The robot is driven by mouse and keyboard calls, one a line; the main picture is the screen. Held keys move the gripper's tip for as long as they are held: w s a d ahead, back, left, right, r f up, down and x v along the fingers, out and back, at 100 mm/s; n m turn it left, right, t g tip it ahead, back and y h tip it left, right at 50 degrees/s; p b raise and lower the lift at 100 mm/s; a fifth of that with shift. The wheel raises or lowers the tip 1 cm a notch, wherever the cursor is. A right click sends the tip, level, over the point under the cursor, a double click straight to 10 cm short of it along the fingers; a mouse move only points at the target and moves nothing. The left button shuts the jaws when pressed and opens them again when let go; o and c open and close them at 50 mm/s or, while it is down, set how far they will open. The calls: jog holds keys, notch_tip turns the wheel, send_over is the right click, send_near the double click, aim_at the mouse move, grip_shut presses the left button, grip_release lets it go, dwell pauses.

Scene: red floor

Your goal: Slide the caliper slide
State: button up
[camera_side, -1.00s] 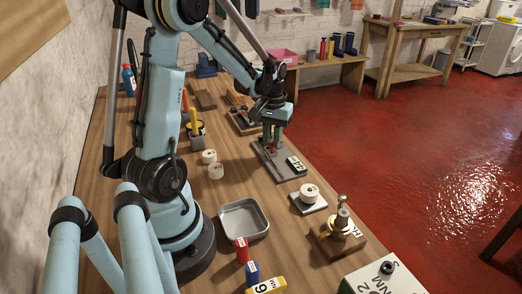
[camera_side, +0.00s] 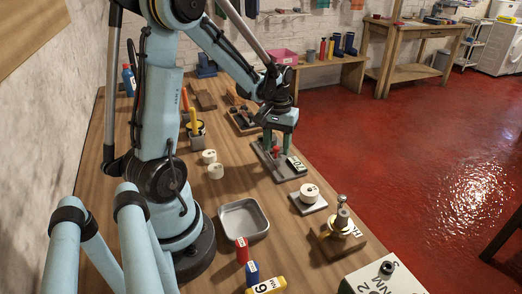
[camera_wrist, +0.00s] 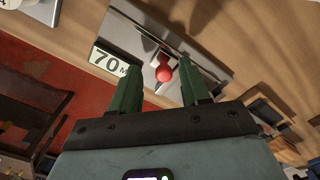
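The caliper is a grey metal plate (camera_side: 290,174) on the bench, with a red round knob (camera_side: 276,150) on its slide and a white label reading 70. In the wrist view the red knob (camera_wrist: 164,73) sits between the tips of my gripper (camera_wrist: 161,72), with a gap to each green finger. The label (camera_wrist: 110,60) lies left of the left finger. In the side view my gripper (camera_side: 277,146) is low over the plate, its fingers apart on either side of the knob. Whether the fingertips touch the plate cannot be told.
A white roll on a small plate (camera_side: 308,194) and a brass fitting on a wooden block (camera_side: 338,235) stand nearer the camera. A wooden holder (camera_side: 242,122) is behind the caliper.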

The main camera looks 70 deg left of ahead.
aim_at(277, 148)
jog(key=shift+r, duration=0.1)
notch_tip(277, 148, up, 12)
dwell(0.7)
jog(key=shift+d, duration=0.1)
jog(key=s+d+f+m+t, duration=0.2)
jog(key=d+m+t, duration=0.5)
jog(key=d, duration=1.1)
jog(key=shift+m, duration=1)
